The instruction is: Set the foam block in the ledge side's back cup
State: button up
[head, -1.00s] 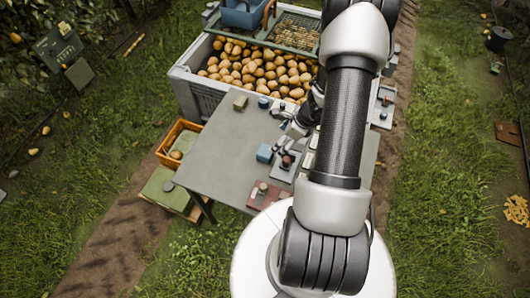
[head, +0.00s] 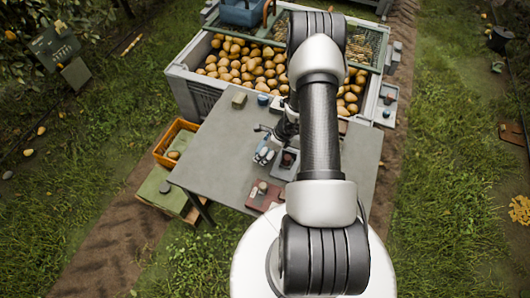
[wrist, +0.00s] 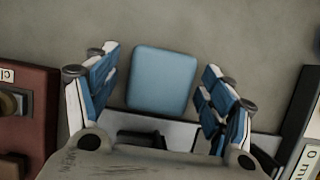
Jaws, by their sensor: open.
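A light blue, square, soft-edged block (wrist: 161,79), which looks like the foam block, lies on the grey table. My gripper (wrist: 160,65) is open, with one blue-and-white finger on each side of the block and visible gaps between. In the head view my gripper (head: 265,154) is low over the table and mostly hides the block. A small grey tray (head: 388,95) with dark round pieces sits on the ledge at the crate's right side. I cannot tell which of them is the back cup.
A grey tray with a dark red round piece (head: 289,158) stands just right of my gripper. A dark red tray (head: 251,201) is nearer me. An olive block (head: 239,100) lies by the pear crate (head: 198,97). The table's left part (head: 213,150) is clear.

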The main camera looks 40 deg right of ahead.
jog(key=shift+w+a+f, duration=0.1)
jog(key=shift+f, duration=0.2)
jog(key=shift+c, duration=0.2)
jog(key=c, duration=1.1)
jog(key=shift+r, duration=0.15)
